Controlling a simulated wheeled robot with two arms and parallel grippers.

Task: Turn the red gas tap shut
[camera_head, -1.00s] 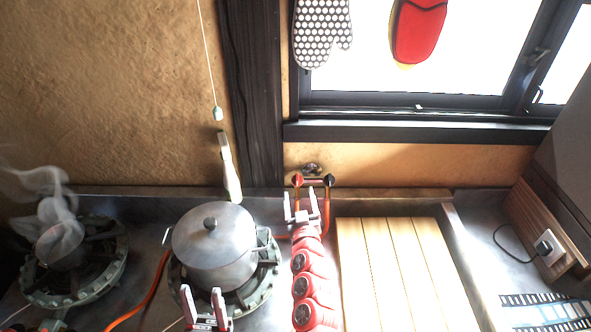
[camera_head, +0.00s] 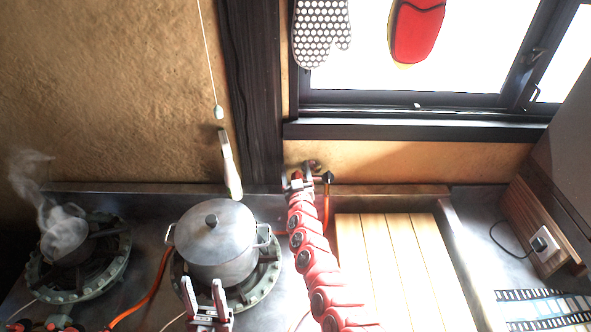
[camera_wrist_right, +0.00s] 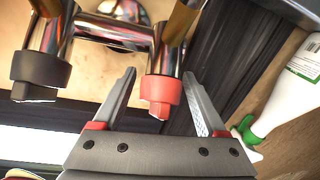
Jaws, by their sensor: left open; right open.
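The red gas tap (camera_wrist_right: 160,90) hangs from a chrome pipe fitting in the right wrist view. It has a round red collar with a small lever at its end. My right gripper (camera_wrist_right: 159,76) is open, with one finger on each side of the red tap and visible gaps between. In the head view the right gripper (camera_head: 298,183) is at the wall fitting and mostly covers the red tap. My left gripper (camera_head: 202,284) is open and empty, in front of the pot.
A black tap (camera_wrist_right: 40,72) sits beside the red one on the same fitting. A lidded pot (camera_head: 214,245) stands on a burner, and a steaming pan (camera_head: 64,238) on another at left. A spray bottle (camera_wrist_right: 285,90) is close to the right finger. A wooden board (camera_head: 390,270) lies right of my arm.

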